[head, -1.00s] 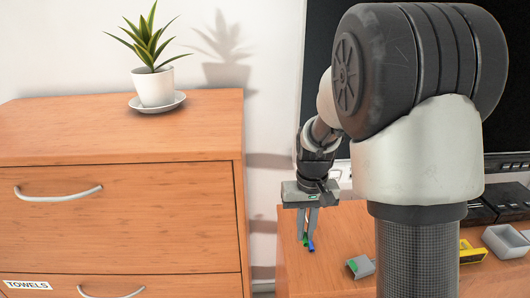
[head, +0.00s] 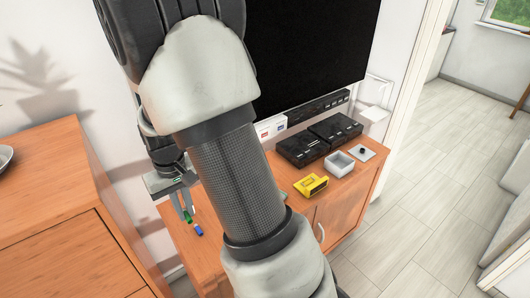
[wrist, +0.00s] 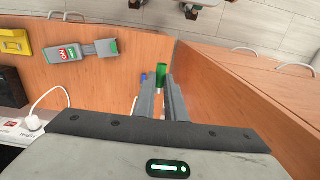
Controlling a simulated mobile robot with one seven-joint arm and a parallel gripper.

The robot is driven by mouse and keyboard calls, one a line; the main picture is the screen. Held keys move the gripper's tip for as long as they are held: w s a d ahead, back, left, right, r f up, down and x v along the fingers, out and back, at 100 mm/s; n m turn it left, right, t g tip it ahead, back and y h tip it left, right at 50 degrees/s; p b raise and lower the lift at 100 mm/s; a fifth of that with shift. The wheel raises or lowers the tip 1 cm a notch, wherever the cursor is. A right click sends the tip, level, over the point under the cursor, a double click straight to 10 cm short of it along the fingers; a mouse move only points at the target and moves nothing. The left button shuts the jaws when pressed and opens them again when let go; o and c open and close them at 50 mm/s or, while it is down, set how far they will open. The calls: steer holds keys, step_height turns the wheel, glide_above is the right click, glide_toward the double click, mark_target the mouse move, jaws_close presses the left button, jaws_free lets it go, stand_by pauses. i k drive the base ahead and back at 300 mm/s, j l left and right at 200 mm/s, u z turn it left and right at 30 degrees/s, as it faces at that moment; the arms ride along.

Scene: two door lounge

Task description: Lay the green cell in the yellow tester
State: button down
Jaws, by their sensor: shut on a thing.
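My gripper (head: 186,216) is at the left part of the wooden cabinet top, its fingers pointing down. It is shut on the green cell (wrist: 161,75), which sticks out past the fingertips in the wrist view. A blue cell (head: 198,230) lies on the wood close to the fingertips; it also shows in the wrist view (wrist: 143,79), partly behind a finger. The yellow tester (head: 311,185) stands on the cabinet top to the right, well apart from my gripper. In the wrist view part of the tester (wrist: 14,42) shows at the left edge.
A grey switch box (wrist: 82,50) with a green-and-red label lies between gripper and tester. Black boxes (head: 303,148), a grey open tray (head: 340,170) and a small plate with a black knob (head: 363,153) stand farther right. A taller wooden drawer unit (head: 45,190) rises at the left.

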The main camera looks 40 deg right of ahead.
mark_target(311, 182)
steer(key=l, duration=1.3)
steer(key=i+l, duration=0.1)
steer(key=l, duration=1.2)
